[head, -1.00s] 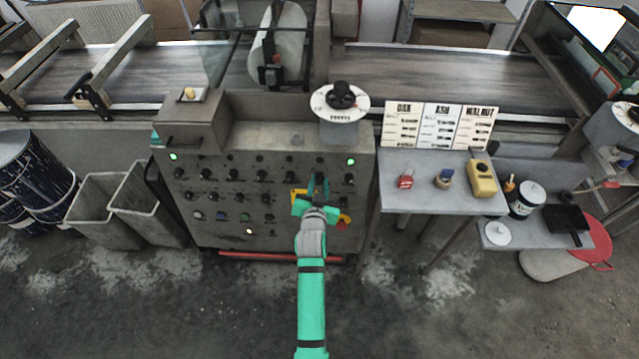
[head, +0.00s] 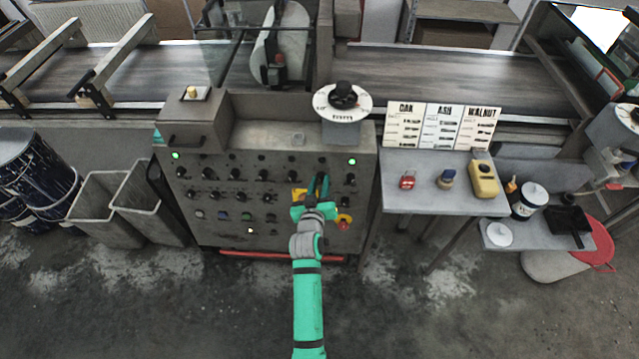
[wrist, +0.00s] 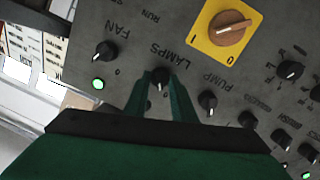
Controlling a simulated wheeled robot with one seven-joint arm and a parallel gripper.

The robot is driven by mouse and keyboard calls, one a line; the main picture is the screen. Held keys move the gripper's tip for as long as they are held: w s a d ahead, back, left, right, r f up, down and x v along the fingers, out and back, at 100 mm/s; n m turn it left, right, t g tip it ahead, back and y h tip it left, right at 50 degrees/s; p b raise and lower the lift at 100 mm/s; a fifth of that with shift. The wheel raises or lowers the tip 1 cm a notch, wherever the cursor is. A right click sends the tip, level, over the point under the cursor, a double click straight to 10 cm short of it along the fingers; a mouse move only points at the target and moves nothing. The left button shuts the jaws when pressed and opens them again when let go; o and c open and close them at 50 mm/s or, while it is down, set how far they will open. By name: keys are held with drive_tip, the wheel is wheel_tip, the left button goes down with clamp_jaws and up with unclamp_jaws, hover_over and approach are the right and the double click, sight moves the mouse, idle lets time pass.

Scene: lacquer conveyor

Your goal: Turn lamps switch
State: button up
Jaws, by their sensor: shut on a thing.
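The lamps switch (wrist: 159,79) is a small black rotary knob under the printed word LAMPS in the wrist view. My gripper (wrist: 161,90) has its two green fingers closed on either side of this knob. In the head view my gripper (head: 317,188) is at the right part of the grey control panel (head: 223,222), and its fingers cover the lamps switch there. The knob's pointer direction is hard to tell between the fingers.
The FAN knob (wrist: 105,51) and a green light (wrist: 98,84) are left of the fingers. The PUMP knob (wrist: 207,99) is close on the right. A yellow plate with an orange rotary switch (wrist: 231,28) is above right. A side table (head: 424,195) stands right of the panel.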

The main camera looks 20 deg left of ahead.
idle(0.3)
drive_tip(key=o, duration=1.1)
drive_tip(key=shift+c, duration=0.2)
drive_tip(key=shift+s, duration=0.1)
drive_tip(key=v, duration=1)
drive_tip(key=shift+s+d, duration=0.15)
drive_tip(key=shift+s, duration=0.2)
drive_tip(key=shift+r, duration=0.15)
drive_tip(key=s+d+m, duration=0.1)
drive_tip(key=s+d, duration=0.4)
drive_tip(key=s, duration=0.4)
drive_tip(key=s+d+f+m+h, duration=0.15)
drive_tip(key=s+d, duration=0.25)
drive_tip(key=s, duration=0.5)
drive_tip(key=s+d+m, duration=0.2)
drive_tip(key=s+d, duration=0.3)
drive_tip(key=s, duration=0.3)
drive_tip(key=s+d+r, duration=0.1)
drive_tip(key=s+r, duration=0.2)
drive_tip(key=s, duration=0.1)
drive_tip(key=s+d+r+m+h, duration=0.1)
drive_tip(key=s+d+r, duration=0.1)
drive_tip(key=s+r, duration=0.1)
drive_tip(key=shift+s+d+t, duration=0.25)
drive_tip(key=shift+s+t, duration=0.05)
drive_tip(key=shift+s, duration=0.55)
